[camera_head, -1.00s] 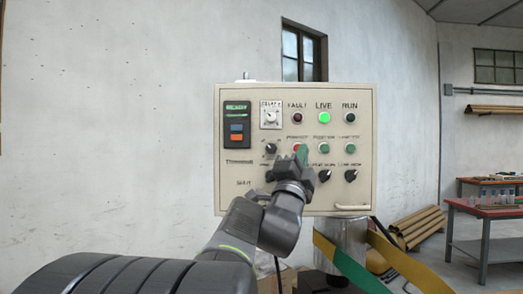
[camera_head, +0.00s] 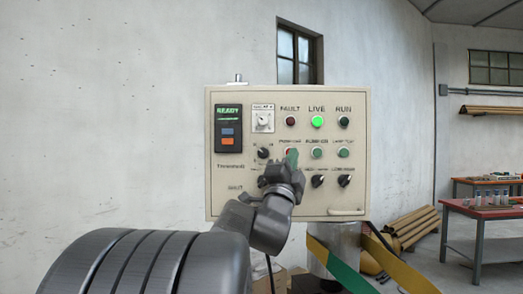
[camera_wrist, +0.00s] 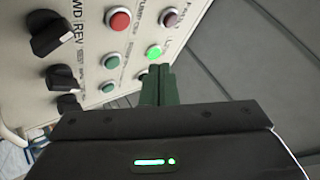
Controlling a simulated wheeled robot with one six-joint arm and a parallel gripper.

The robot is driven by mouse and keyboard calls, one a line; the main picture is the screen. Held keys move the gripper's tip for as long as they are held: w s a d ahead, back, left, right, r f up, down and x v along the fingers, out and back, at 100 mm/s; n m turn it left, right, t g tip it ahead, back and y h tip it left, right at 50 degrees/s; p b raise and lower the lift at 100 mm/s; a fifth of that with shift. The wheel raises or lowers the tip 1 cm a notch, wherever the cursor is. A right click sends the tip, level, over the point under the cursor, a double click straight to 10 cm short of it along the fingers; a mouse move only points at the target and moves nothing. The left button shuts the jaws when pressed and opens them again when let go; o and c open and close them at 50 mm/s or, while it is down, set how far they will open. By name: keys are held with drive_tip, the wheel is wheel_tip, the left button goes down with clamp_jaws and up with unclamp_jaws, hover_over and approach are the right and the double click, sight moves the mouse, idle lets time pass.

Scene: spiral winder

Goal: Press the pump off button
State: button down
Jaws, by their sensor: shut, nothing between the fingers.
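A cream control panel (camera_head: 222,203) faces me in the head view. A red button (camera_head: 287,152) sits at the left of its middle row, partly covered by my fingers; the label above it is too blurred to read surely. The red button (camera_wrist: 118,20) shows whole in the wrist view. My gripper (camera_head: 293,156) is shut and empty, its green fingers pointing up in front of the panel, just right of the red button. In the wrist view the fingertips (camera_wrist: 160,70) appear below the lit lamp and apart from the red button. Their gap to the panel is unclear.
Two green buttons (camera_head: 317,153) (camera_head: 343,153) sit right of the red one. Black knobs (camera_head: 317,181) (camera_head: 344,181) are below. The LIVE lamp (camera_head: 317,121) glows green. A display unit (camera_head: 228,128) is at upper left. A red-topped table (camera_head: 485,209) stands far right.

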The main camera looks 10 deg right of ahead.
drive_tip(key=shift+w+d+p, duration=0.15)
drive_tip(key=shift+w+d, duration=0.1)
drive_tip(key=shift+w, duration=0.65)
drive_tip(key=shift+w+d+p, duration=0.1)
drive_tip(key=shift+w+d, duration=0.15)
drive_tip(key=shift+w, duration=0.7)
drive_tip(key=shift+w+d+p, duration=0.15)
drive_tip(key=shift+w+d, duration=0.1)
drive_tip(key=shift+w, duration=0.65)
drive_tip(key=shift+w, duration=0.15)
drive_tip(key=shift+w+d+b, duration=0.1)
drive_tip(key=shift+w+b, duration=0.15)
drive_tip(key=shift+b, duration=0.05)
drive_tip(key=shift+w, duration=0.3)
idle(0.4)
drive_tip(key=shift+s+b, duration=0.7)
drive_tip(key=shift+b, duration=0.05)
